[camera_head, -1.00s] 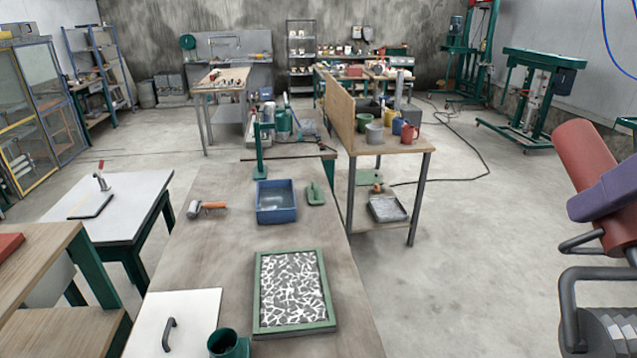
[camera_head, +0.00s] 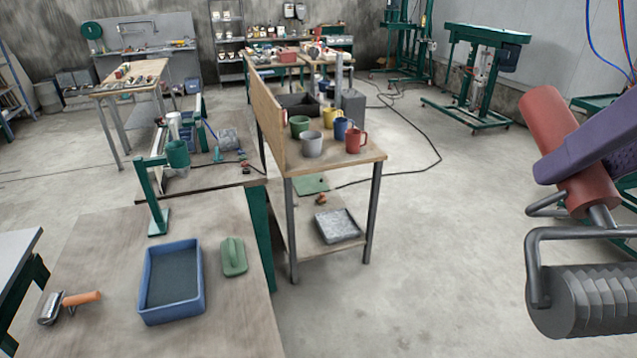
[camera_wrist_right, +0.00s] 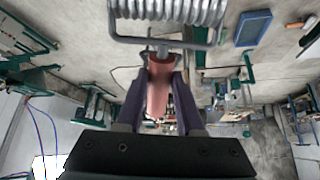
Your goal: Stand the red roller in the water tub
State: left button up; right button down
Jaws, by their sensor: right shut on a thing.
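The red roller has a red handle (camera_head: 568,150) and a grey ribbed drum (camera_head: 590,300) on a bent metal frame. My right gripper (camera_head: 572,182), with purple fingers, is shut on the handle at the right of the head view, drum lowest. The right wrist view shows the handle (camera_wrist_right: 159,88) between the fingers and the drum (camera_wrist_right: 170,10) beyond. The blue water tub (camera_head: 173,312) stands on the wooden table at the lower left, well apart from the roller. It also shows in the right wrist view (camera_wrist_right: 239,31). My left gripper is not in view.
On the table (camera_head: 110,240), an orange-handled roller (camera_head: 68,305) lies left of the tub and a green float (camera_head: 233,257) right of it. A green stand (camera_head: 157,210) rises behind. A shelf table with mugs (camera_head: 330,160) stands beyond. Open floor (camera_head: 440,230) lies to the right.

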aim_at(177, 289)
jog(key=i, duration=2)
jog(key=i+u, duration=0.15)
jog(key=u, duration=0.25)
jog(key=i+l+u, duration=0.1)
jog(key=u, duration=0.35)
jog(key=i+l+u, duration=0.15)
jog(key=u, duration=0.25)
jog(key=i+l+u, duration=0.15)
jog(key=u, duration=2.7)
jog(key=l, duration=0.1)
